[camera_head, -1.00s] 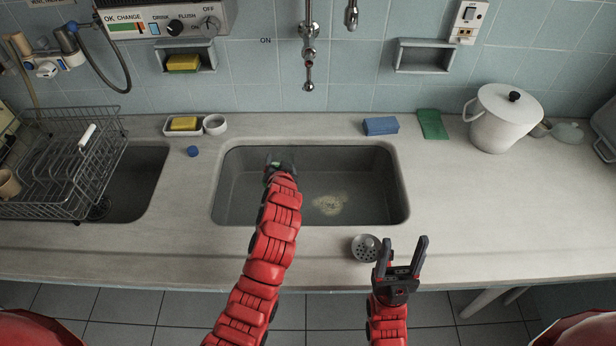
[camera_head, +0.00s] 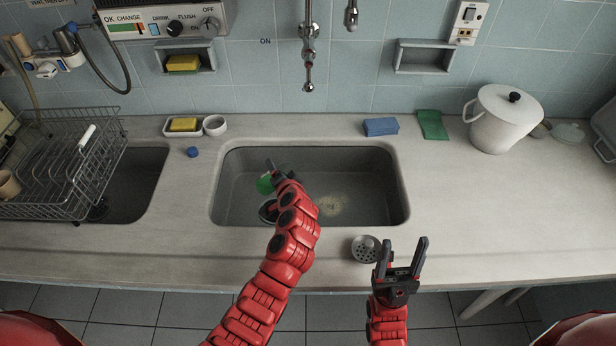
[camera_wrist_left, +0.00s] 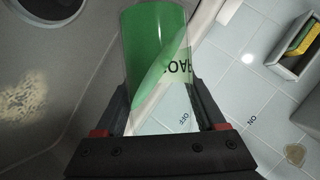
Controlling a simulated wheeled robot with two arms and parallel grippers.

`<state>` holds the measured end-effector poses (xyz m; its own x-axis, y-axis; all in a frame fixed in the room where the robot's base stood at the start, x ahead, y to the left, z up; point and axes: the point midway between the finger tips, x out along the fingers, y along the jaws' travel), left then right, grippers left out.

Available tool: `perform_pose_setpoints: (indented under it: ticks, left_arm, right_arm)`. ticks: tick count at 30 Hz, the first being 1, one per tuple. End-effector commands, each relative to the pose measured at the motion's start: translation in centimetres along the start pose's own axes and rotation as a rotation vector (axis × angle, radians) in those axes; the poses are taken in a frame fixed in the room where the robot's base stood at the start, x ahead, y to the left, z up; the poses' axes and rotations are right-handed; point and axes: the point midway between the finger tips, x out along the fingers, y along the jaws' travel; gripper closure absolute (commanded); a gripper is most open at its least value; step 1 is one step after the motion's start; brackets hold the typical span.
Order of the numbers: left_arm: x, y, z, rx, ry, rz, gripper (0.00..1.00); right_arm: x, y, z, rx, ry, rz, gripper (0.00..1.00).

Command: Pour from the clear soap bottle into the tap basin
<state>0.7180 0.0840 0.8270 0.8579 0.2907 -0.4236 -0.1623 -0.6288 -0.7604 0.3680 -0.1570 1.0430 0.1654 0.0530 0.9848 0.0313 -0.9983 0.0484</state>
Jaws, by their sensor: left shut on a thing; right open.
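My left gripper (camera_head: 268,187) is over the left part of the grey tap basin (camera_head: 375,180). It is shut on the clear soap bottle (camera_head: 264,185), which holds green liquid and is partly hidden by the gripper. In the left wrist view the bottle (camera_wrist_left: 153,45) sits between the fingers. Its green liquid lies slanted to one side, so the bottle is tilted. Its mouth is not visible, and I see no stream. My right gripper (camera_head: 402,258) is open and empty over the counter's front edge.
A metal strainer (camera_head: 365,248) lies beside my right gripper. The tap (camera_head: 308,75) hangs behind the basin. A dish rack (camera_head: 60,165) stands left, a white lidded pot (camera_head: 503,120) right. A blue sponge (camera_head: 380,126) lies behind the basin. The right counter is mostly clear.

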Motion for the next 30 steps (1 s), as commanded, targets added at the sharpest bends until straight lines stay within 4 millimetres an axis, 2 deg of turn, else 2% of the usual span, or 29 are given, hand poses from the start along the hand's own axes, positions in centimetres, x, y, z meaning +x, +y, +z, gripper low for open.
perform_pose_setpoints:
  ticks: [30]
  left_arm:
    - [0.11,-0.12,0.30,0.055,-0.015,-0.023,0.94]
  right_arm:
    - [0.24,0.01,-0.04,0.000,0.000,0.000,0.40]
